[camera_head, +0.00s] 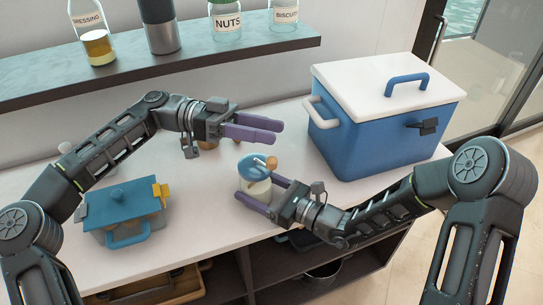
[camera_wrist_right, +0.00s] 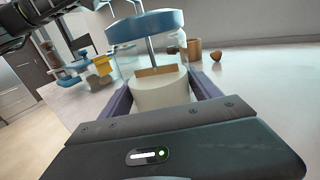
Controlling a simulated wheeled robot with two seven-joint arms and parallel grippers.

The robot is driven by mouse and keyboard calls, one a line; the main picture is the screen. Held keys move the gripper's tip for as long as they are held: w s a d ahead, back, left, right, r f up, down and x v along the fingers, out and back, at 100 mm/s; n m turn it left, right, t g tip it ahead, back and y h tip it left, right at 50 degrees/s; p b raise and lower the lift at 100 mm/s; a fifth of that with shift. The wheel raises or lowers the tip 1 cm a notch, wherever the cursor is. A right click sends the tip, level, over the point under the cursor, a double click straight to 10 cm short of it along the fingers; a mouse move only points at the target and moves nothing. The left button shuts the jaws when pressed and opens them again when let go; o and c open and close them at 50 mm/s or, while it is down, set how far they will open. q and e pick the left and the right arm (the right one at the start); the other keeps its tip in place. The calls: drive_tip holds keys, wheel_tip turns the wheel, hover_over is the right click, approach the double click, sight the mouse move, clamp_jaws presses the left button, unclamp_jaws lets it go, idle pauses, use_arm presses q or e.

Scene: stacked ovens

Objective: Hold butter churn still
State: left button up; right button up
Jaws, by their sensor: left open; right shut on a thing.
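The butter churn (camera_head: 256,188) stands on the white counter near its front edge, with a blue top (camera_head: 252,166) and a pale body. My right gripper (camera_head: 261,201) is shut on the churn's body, one purple finger on each side. In the right wrist view the churn's pale body (camera_wrist_right: 160,90) sits between the fingers, with a rod rising to the blue top (camera_wrist_right: 145,26). The churn looks upright. My left gripper (camera_head: 262,130) is open and empty, above the counter behind the churn.
A blue cooler (camera_head: 375,140) with a white lid stands at the back right. A blue-lidded glass pot (camera_head: 125,212) is at the left front. A wooden cup (camera_wrist_right: 195,50) stands beyond the churn, partly hidden by my left gripper in the head view. A shelf (camera_head: 200,57) with jars runs along the wall.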

use_arm(q)
drive_tip(key=a+f+n+t, duration=0.35)
drive_tip(key=a+n, duration=0.25)
drive_tip(key=n, duration=1.2)
drive_tip(key=n+t+h, duration=0.1)
drive_tip(key=n+t, duration=0.2)
drive_tip(key=n, duration=1.6)
approach(271, 164)
drive_tip(key=shift+w+a+f, duration=0.3)
drive_tip(key=shift+a+f, duration=0.05)
drive_tip(key=shift+a, duration=0.15)
drive_tip(key=shift+w+a+f, duration=0.3)
drive_tip(key=shift+a+f, duration=0.05)
drive_tip(key=shift+a, duration=0.1)
drive_tip(key=d, duration=1.2)
drive_tip(key=shift+c, duration=0.4)
clamp_jaws()
